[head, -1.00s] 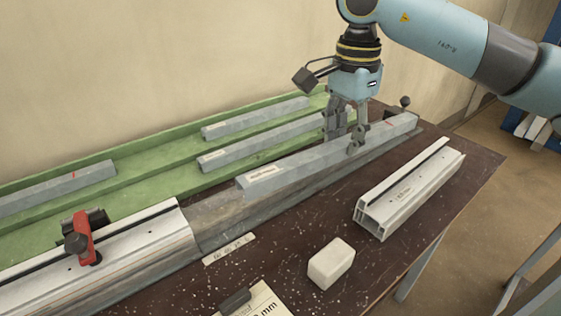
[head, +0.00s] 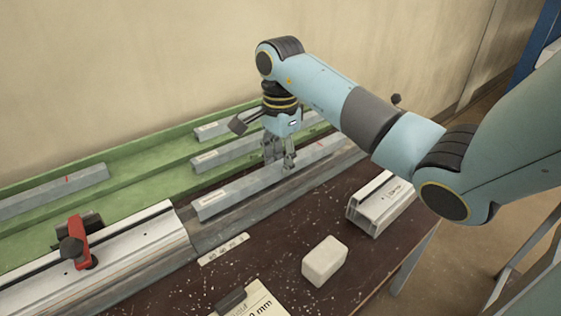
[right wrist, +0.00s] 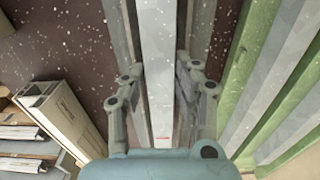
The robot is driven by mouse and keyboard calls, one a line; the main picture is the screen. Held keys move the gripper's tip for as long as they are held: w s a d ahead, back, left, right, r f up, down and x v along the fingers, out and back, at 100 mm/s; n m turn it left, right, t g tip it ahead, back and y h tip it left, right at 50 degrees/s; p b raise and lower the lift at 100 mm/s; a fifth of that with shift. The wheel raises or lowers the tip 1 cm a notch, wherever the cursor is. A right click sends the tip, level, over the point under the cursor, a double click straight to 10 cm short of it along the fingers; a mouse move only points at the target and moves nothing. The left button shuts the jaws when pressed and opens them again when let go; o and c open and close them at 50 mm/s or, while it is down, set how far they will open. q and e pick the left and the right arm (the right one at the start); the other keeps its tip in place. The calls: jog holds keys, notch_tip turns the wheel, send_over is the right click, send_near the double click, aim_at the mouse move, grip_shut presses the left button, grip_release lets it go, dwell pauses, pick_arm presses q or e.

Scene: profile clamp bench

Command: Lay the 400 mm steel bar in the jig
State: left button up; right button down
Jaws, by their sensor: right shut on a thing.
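A long grey steel bar (head: 235,196) with a white label near its left end is held in my right gripper (head: 279,162). In the right wrist view the bar (right wrist: 165,50) runs lengthwise between the two fingers of the gripper (right wrist: 158,75), with a red mark near the palm. The bar lies along the grey jig channel (head: 210,236), over it and roughly parallel. I cannot tell whether it touches the channel. Its left end is close to the end of the pale clamp rail (head: 150,240). My left gripper is not in view.
A green tray (head: 130,162) behind holds several similar bars (head: 55,190). A red clamp (head: 78,240) sits on the pale rail. A white block (head: 324,260), a short pale profile (head: 380,205) and a clipboard note (head: 255,302) lie in front on the brown bench.

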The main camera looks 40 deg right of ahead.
jog(key=shift+f, duration=0.4)
jog(key=shift+f, duration=0.15)
jog(key=shift+f+b, duration=0.25)
jog(key=shift+b, duration=0.15)
jog(key=c, duration=1)
grip_release()
jog(key=shift+r, duration=0.1)
